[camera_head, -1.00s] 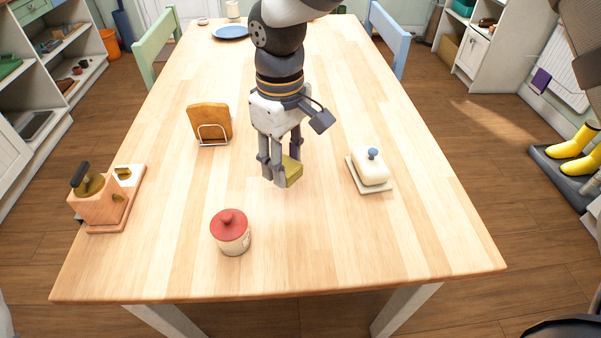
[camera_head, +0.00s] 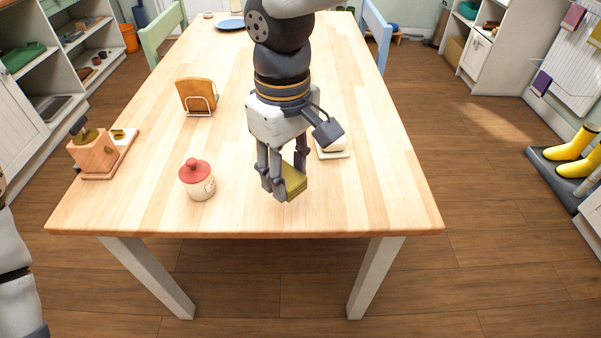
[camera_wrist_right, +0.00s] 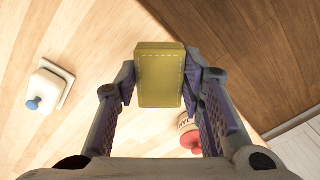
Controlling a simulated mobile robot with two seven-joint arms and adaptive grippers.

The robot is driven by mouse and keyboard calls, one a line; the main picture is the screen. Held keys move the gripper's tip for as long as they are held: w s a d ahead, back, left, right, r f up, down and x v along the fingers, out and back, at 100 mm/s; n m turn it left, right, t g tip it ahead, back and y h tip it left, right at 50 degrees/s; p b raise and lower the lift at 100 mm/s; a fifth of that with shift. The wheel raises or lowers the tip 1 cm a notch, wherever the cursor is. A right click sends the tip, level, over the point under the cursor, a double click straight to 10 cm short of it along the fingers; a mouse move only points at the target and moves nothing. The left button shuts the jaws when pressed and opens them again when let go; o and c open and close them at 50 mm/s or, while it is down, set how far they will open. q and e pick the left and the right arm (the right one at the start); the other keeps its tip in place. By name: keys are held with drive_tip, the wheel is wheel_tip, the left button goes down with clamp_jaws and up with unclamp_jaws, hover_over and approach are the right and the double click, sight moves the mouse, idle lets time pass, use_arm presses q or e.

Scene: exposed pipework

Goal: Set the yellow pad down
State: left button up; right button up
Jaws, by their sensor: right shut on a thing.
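The yellow pad (camera_head: 293,180) is a small olive-yellow block with stitched edges. My right gripper (camera_head: 281,185) is shut on it, with a finger on each side. In the head view the pad hangs over the front part of the wooden table (camera_head: 240,213); its exact height above the top is hard to tell. In the right wrist view the pad (camera_wrist_right: 160,78) sits between the fingertips (camera_wrist_right: 158,88), its broad face to the camera. The table's edge shows to its right there. The left gripper is not in view; only a piece of my left arm shows at the left edge.
A red-lidded jar (camera_head: 198,181) stands left of the pad. A butter dish (camera_head: 333,149) is partly hidden behind my right gripper. A toast-like board in a wire rack (camera_head: 197,97) and a wooden block set (camera_head: 95,153) stand further left. The front right tabletop is clear.

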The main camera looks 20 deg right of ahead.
drive_tip(key=b, duration=0.1)
hover_over(302, 198)
wheel_tip(302, 198, down, 7)
drive_tip(key=shift+s+a+f, duration=0.1)
drive_tip(key=shift+s+a, duration=0.05)
wheel_tip(302, 198, down, 3)
drive_tip(key=shift+f, duration=0.2)
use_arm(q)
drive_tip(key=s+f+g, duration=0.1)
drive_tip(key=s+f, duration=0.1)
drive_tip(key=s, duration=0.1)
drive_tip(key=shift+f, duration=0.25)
use_arm(e)
drive_tip(key=shift+r, duration=0.1)
drive_tip(key=o, duration=1.1)
drive_tip(key=shift+f, duration=0.2)
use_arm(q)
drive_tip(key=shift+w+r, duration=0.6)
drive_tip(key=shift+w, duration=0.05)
use_arm(e)
wheel_tip(302, 198, up, 12)
drive_tip(key=shift+r, duration=0.25)
